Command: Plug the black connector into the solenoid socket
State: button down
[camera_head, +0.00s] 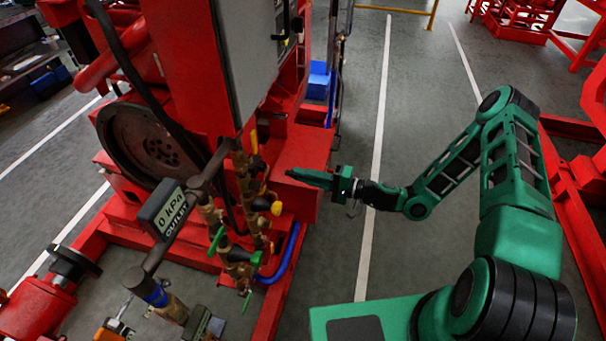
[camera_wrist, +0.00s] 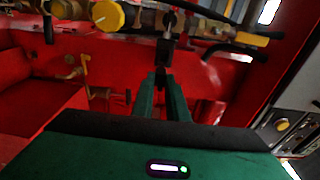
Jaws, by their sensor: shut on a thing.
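My gripper (camera_head: 312,178) reaches in from the right in the head view, its fingers pointing left toward the red pumpset. In the wrist view the two green fingers of my gripper (camera_wrist: 163,82) are closed together on a small black connector (camera_wrist: 164,52). The connector stands out beyond the fingertips, in front of the brass pipework. Its far end overlaps the pipework in the picture, and I cannot tell whether it touches. I cannot single out the solenoid socket in either view. In the head view the connector is too small and dark to tell from the fingertips.
Brass valves and pipes (camera_head: 243,185) with yellow and green handles stand left of my gripper. A yellow knob (camera_wrist: 107,15) and a yellow-ended lever (camera_wrist: 250,39) sit near the connector. A grey cabinet (camera_head: 240,55) rises behind.

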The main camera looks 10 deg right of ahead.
aim_at(291, 172)
jog(key=shift+w+d+r+t, duration=0.1)
jog(key=shift+w+r+t, duration=0.1)
jog(key=shift+r+t, duration=0.1)
jog(key=shift+s+d+f, duration=0.1)
jog(key=shift+s, duration=0.1)
jog(key=shift+s+x, duration=0.15)
jog(key=shift+x, duration=1.3)
jog(key=shift+s+x, duration=0.15)
jog(key=shift+x, duration=1.3)
jog(key=shift+s+x, duration=0.15)
jog(key=shift+x, duration=0.65)
jog(key=shift+s+x, duration=0.15)
jog(key=shift+x, duration=0.6)
jog(key=c, duration=1.7)
grip_release()
jog(key=shift+o, duration=0.2)
jog(key=v, duration=1)
jog(key=shift+s+d, duration=0.15)
jog(key=shift+d, duration=0.05)
